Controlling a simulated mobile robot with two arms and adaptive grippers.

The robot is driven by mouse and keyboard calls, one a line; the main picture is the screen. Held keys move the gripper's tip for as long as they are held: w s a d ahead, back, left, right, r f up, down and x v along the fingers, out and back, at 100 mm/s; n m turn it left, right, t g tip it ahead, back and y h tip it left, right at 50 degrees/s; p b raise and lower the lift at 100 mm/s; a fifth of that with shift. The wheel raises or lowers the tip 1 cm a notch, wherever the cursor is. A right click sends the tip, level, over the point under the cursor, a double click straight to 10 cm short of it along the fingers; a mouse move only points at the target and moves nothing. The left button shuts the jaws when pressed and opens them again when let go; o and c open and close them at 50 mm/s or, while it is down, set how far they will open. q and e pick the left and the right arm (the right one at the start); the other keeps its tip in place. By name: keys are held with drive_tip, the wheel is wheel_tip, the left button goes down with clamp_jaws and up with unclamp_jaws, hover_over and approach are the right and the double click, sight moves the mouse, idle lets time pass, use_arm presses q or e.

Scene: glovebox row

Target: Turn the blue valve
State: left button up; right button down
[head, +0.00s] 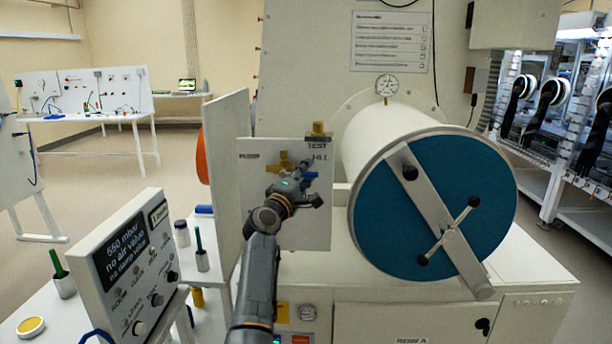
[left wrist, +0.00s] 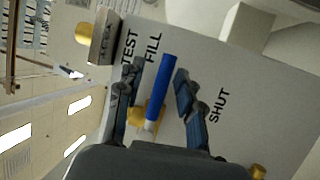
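The blue valve has a long blue lever (left wrist: 161,88) on a brass body (left wrist: 136,113), mounted on a pale panel (left wrist: 228,75). In the left wrist view the lever's free end lies near the FILL label, with SHUT to the right and TEST to the left. My left gripper (left wrist: 158,82) is open, with one finger on each side of the lever and visible gaps between. In the head view my left gripper (head: 305,187) is at the panel, and only a bit of the blue lever (head: 311,175) shows behind it. My right gripper is not in view.
Brass fittings (head: 318,131) stick out at the panel's top. A white side plate (head: 226,165) stands left of it. A large cylinder with a blue door (head: 395,222) and a crossbar is close on the right. A display box (head: 130,265) stands at the lower left.

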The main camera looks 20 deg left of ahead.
use_arm(q)
drive_tip(key=shift+s, duration=0.1)
drive_tip(key=v, duration=1.2)
drive_tip(key=shift+f, duration=0.1)
idle(0.4)
